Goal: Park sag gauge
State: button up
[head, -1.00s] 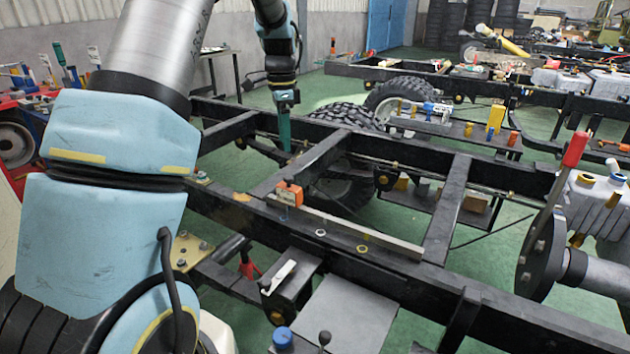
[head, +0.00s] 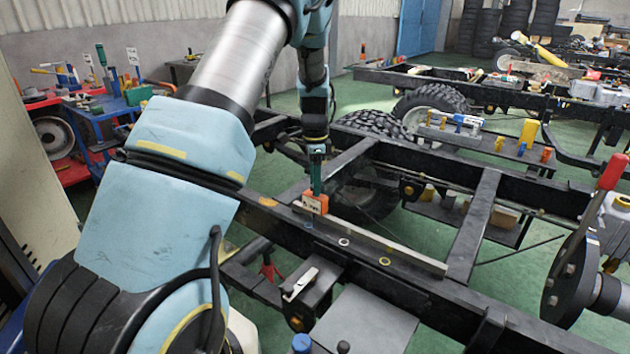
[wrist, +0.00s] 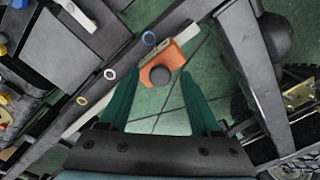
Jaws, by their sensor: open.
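My gripper (head: 316,188) is upright just above the block. In the wrist view its teal fingers (wrist: 159,76) are spread, one on each side of the knob. Contact with the block cannot be told.
A blue ring (wrist: 149,38), a white ring (head: 343,242) and a yellow ring (head: 384,261) lie along the rail. A red-handled lever (head: 612,172) stands at the right. Cross members and a tyre (head: 430,103) lie beyond. A blue workbench (head: 105,105) is at the left.

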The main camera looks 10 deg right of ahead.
grip_shut()
dwell(0.4)
dwell(0.9)
